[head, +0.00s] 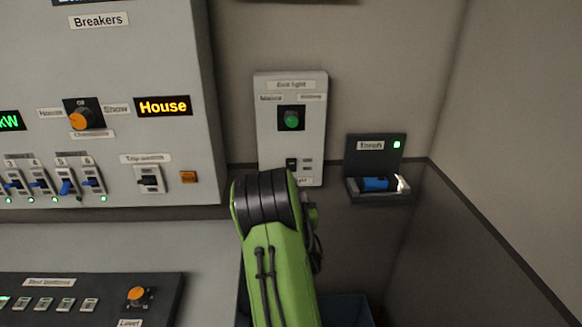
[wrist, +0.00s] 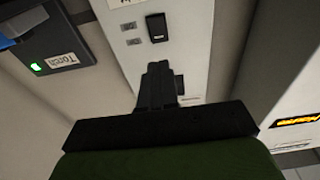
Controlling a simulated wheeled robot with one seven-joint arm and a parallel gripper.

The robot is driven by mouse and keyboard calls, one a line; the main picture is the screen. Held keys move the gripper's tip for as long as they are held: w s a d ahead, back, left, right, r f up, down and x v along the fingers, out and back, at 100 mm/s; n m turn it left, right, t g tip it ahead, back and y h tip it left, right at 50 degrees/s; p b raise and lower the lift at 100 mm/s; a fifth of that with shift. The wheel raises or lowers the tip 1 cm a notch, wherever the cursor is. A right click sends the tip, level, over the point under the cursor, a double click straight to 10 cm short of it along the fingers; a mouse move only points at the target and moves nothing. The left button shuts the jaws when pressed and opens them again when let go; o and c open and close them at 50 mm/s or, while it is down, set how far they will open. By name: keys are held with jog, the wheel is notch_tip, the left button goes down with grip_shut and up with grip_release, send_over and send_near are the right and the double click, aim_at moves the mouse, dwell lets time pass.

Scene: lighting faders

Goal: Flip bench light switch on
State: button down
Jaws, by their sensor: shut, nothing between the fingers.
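The bench light switch is a small black rocker (head: 291,164) low on a pale wall plate (head: 264,130). A label under it is partly covered by my arm, and only the end of the word "light" shows. In the wrist view, which is turned upside down, the rocker (wrist: 157,27) is above my fingertips. My gripper (wrist: 158,67) is shut and empty, pointing at the plate, a short way from the rocker in the picture. Whether it touches the plate I cannot tell. My arm hides the gripper in the head view. Which way the rocker is set is unclear.
Higher on the plate is a green round control (head: 291,119). A torch holder (head: 376,142) with a blue torch (head: 376,184) is to the right. The grey breaker panel (head: 180,60) stands left, with an orange knob (head: 80,121) and several switches. A fader console (head: 110,290) is lower left.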

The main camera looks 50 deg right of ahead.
aim_at(291, 163)
jog(key=p+x, duration=0.3)
jog(key=x, duration=0.7)
jog(key=shift+w+d+r, duration=0.1)
jog(key=shift+w+d, duration=0.05)
jog(key=shift+w, duration=0.05)
jog(key=shift+r, duration=0.1)
jog(key=shift+w, duration=0.1)
